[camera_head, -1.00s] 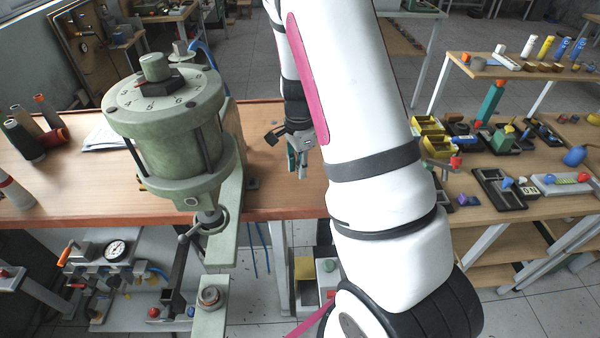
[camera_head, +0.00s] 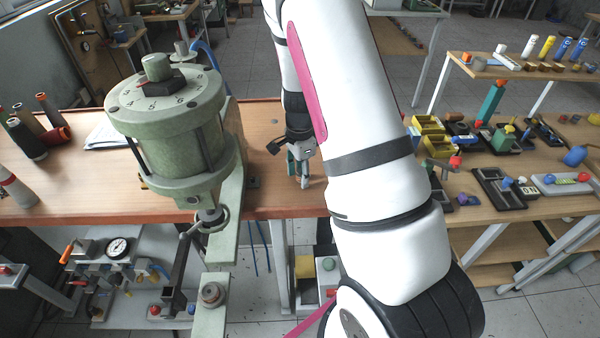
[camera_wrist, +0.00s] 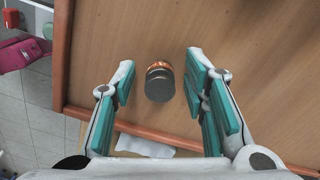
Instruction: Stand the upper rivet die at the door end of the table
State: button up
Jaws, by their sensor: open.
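A small dark grey cylinder with an orange ring (camera_wrist: 159,84), which looks like the rivet die, stands on the wooden table (camera_wrist: 240,100) in the wrist view. My gripper (camera_wrist: 160,68) is open, with one teal-padded finger to the left of the cylinder and one to the right. Gaps show on both sides and no finger touches it. In the head view my gripper (camera_head: 300,172) is low over the table's right end, beside the green press (camera_head: 175,135). The die cannot be made out clearly in the head view.
The press stands close to the left of my gripper. Spools (camera_head: 30,140) and white paper (camera_head: 105,137) lie at the table's left. A separate bench at the right holds yellow bins (camera_head: 428,124) and tools. The tabletop around the cylinder is bare.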

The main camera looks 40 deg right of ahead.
aim_at(300, 170)
jog(key=s+a+r+n+t, duration=0.1)
jog(key=a+r+n, duration=0.15)
jog(key=r, duration=0.75)
jog(key=s+a+r+n, duration=0.1)
jog(key=a+r+n, duration=0.15)
jog(key=r, duration=0.75)
jog(key=s+a+r+n+t, duration=0.2)
jog(key=s+a+r+n, duration=0.3)
jog(key=s+a+n, duration=0.1)
jog(key=s+a+r+n+t+b, duration=0.1)
jog(key=s+a+r+n+t, duration=0.1)
jog(key=s+a+r+n, duration=0.4)
jog(key=s+n, duration=0.3)
jog(key=s, duration=0.2)
jog(key=shift+a+r, duration=0.2)
jog(key=shift+a, duration=0.2)
